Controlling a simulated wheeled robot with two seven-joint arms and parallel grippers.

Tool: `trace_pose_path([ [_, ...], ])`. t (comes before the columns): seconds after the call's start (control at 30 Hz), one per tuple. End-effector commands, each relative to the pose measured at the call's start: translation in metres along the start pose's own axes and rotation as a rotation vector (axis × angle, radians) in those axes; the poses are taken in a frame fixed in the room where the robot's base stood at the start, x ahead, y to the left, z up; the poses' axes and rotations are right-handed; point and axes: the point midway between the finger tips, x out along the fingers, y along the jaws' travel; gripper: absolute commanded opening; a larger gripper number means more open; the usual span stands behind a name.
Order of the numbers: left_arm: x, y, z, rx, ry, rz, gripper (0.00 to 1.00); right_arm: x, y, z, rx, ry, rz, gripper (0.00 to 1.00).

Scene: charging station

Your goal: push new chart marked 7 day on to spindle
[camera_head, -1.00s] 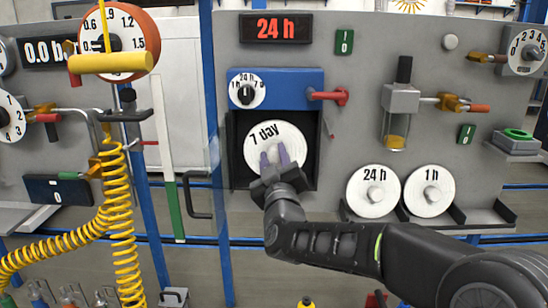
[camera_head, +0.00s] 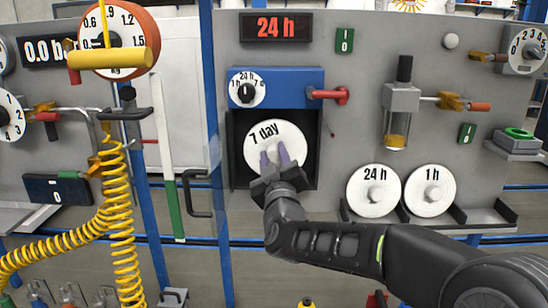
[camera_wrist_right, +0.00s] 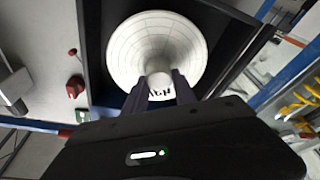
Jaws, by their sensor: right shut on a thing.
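The round white chart marked 7 day (camera_head: 268,134) stands upright in the dark open recess (camera_head: 236,170) of the blue-topped recorder. My right gripper (camera_head: 277,158) is at the chart's centre, its two fingers shut on the chart's hub. In the right wrist view, the chart (camera_wrist_right: 157,45) faces me and the fingers (camera_wrist_right: 160,88) close around its pale central knob. The spindle is hidden behind the chart, so I cannot tell how far the chart sits on it. My left gripper is not in view.
Charts marked 24 h (camera_head: 373,190) and 1 h (camera_head: 429,190) stand on a ledge to the right. A selector dial (camera_head: 246,90) and red handle (camera_head: 329,95) sit above the recess. A yellow coiled hose (camera_head: 120,215) hangs at left.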

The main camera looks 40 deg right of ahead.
Motion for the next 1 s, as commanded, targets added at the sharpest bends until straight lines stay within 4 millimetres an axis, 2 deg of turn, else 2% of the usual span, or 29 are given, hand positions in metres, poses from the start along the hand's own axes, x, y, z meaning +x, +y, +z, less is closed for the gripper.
trace_pose_path([
  [0.37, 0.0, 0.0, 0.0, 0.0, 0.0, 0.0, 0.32, 0.002, 0.001, 0.0, 0.001, 0.001, 0.001, 0.0],
  [1.0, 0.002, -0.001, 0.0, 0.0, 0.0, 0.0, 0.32, 0.017, 0.0, 0.004, 0.001, 0.001, 0.001, 0.0],
])
